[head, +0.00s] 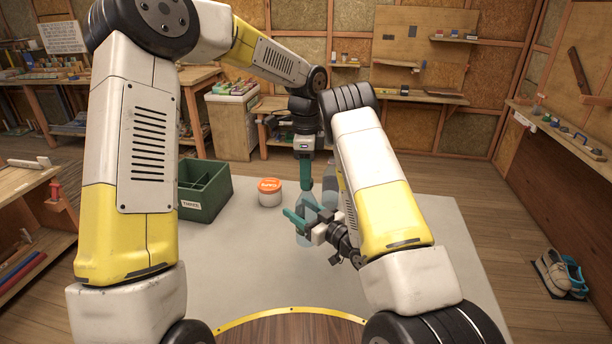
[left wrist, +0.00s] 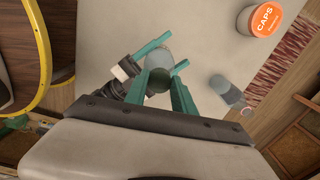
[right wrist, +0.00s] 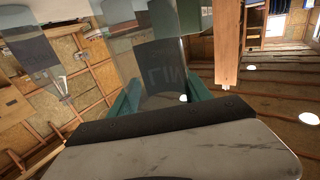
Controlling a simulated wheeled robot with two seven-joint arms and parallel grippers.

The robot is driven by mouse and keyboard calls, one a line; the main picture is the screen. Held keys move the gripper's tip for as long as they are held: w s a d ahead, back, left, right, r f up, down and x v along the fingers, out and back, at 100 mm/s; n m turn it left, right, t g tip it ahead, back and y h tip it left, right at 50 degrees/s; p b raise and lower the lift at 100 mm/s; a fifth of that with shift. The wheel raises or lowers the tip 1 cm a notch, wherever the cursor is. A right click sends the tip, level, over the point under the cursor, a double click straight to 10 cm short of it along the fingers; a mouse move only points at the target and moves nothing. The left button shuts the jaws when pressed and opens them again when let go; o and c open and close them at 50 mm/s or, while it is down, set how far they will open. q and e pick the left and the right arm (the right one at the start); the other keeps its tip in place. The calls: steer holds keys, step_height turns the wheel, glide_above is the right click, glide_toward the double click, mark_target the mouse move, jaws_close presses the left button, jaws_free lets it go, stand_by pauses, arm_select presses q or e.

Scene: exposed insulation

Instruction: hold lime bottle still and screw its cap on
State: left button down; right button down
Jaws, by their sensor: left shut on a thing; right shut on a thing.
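The lime bottle (head: 304,241) is clear grey and stands on the pale table. My right gripper (head: 308,222) is shut around its body from the right; lettering on the bottle (right wrist: 165,75) shows in the right wrist view. My left gripper (head: 306,182) points straight down over the bottle's top. In the left wrist view its fingers are shut on a dark green cap (left wrist: 159,79), in line with the bottle (left wrist: 158,58) beneath. The left fingers hide the neck, so I cannot tell whether the cap is seated.
A second clear bottle (head: 329,182) stands close behind; it also shows in the left wrist view (left wrist: 226,91). A white jar with an orange lid marked CAPS (head: 269,192) and a green divided crate (head: 214,203) stand to the left. The table's right side (head: 455,240) is clear.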

arm_select(q)
steer(key=m, duration=0.7)
steer(key=shift+w, duration=0.15)
steer(key=m, duration=0.7)
steer(key=shift+d, duration=0.1)
steer(key=m, duration=0.7)
steer(key=shift+f, duration=0.1)
steer(key=m, duration=0.5)
steer(key=shift+s+d+f+m+g, duration=0.2)
steer(key=shift+d+f+m+g, duration=0.05)
steer(key=shift+m+g, duration=0.05)
steer(key=shift+w+a+r+m, duration=0.1)
steer(key=shift+r+m, duration=0.15)
steer(key=shift+m, duration=0.25)
steer(key=c, duration=1.1)
jaws_free()
steer(key=shift+o, duration=0.2)
